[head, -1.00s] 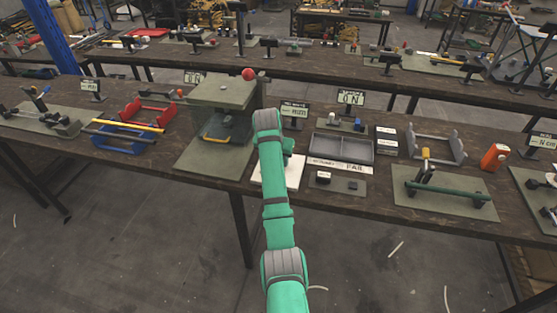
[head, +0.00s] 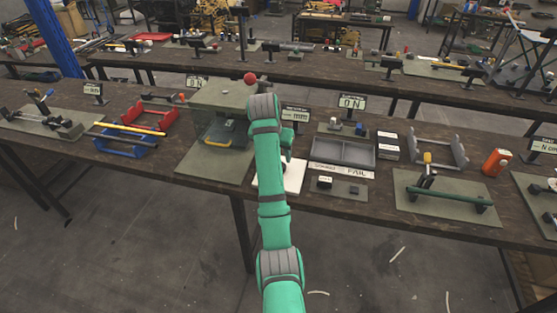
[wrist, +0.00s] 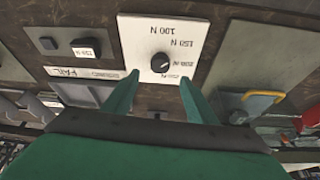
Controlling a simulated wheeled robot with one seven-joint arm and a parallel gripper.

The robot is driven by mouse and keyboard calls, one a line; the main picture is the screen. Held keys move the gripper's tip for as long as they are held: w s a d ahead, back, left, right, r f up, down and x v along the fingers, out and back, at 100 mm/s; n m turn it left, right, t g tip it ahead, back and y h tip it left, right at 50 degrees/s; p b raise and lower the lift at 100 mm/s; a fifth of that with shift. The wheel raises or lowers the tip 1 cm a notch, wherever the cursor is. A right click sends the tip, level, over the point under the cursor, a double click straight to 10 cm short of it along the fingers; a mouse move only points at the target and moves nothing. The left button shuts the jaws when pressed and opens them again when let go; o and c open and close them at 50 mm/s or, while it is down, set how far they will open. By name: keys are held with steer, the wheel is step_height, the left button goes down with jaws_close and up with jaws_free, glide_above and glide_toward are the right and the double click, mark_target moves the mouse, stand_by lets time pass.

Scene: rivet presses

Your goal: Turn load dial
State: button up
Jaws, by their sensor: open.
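The load dial is a small black knob (wrist: 160,63) on a white plate (wrist: 198,25) marked 100 N, 150 N and further N values, in the wrist view. My gripper (wrist: 158,84) is open, its two green fingers spread on either side below the knob in the picture, with nothing between the tips. I cannot tell how high the fingertips are above the plate. In the head view the white plate (head: 293,178) shows partly, behind my arm, and the knob is hidden there.
A grey press (head: 222,97) with a red ball stands left of the plate. Blue and red racks (head: 125,138) are farther left.

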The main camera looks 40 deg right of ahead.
steer(key=shift+v, duration=1.2)
